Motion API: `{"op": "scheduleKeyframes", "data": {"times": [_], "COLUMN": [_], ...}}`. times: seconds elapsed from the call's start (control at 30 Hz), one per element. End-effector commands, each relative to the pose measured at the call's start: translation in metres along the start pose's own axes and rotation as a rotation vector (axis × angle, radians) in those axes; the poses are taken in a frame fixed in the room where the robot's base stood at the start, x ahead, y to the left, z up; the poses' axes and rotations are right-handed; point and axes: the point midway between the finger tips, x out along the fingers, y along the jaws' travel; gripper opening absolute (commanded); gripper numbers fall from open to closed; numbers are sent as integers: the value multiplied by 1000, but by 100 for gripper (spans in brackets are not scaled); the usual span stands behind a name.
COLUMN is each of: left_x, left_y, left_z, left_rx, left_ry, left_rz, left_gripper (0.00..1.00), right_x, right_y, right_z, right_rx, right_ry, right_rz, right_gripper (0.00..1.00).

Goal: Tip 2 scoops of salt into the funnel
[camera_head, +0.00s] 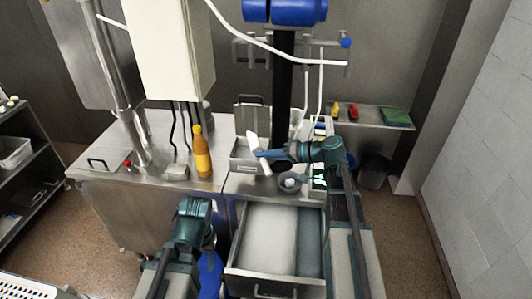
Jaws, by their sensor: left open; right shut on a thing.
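My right gripper (266,154) is above the steel counter and shut on a pale, elongated thing that looks like a scoop (253,141). The scoop is tilted, and whether it holds salt cannot be told. A small grey round piece that may be the funnel (289,182) is below and slightly right of that gripper, apart from the scoop. Below, an open drawer has a wide white section (270,238), which may hold salt, and a narrower blue-grey section. My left gripper (211,276) is open, low and left of the drawer, partly hidden by its arm.
An orange bottle (202,157) stands on the counter left of the scoop. A white machine housing hangs over the counter. A wall shelf (372,117) at the right carries red, yellow and green things. The counter's left part is mostly clear.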

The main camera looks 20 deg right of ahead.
Motion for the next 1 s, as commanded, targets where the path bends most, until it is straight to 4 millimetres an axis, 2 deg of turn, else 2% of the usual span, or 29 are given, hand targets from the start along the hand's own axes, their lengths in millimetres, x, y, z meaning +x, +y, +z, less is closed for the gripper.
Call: {"op": "scheduleKeyframes", "data": {"times": [0.03, 0.3, 0.77, 1.0], "left_x": [-6, -20, -22, -36], "left_y": [-1, -2, -2, -3], "left_z": [0, 1, 1, 2], "left_rx": [0, 0, 0, 0], "left_ry": [0, 0, 0, 0], "left_rz": [0, 0, 0, 0], "left_gripper": [42, 42, 42, 42], "right_x": [-1, -1, 0, -1], "right_y": [-4, -6, -4, -10], "right_z": [-1, 0, 0, 0], "right_rx": [-7, -36, -46, -71], "right_ry": [-1, 0, 0, -1], "right_rz": [13, 84, 106, 166], "right_gripper": [0, 0, 0, 0]}}
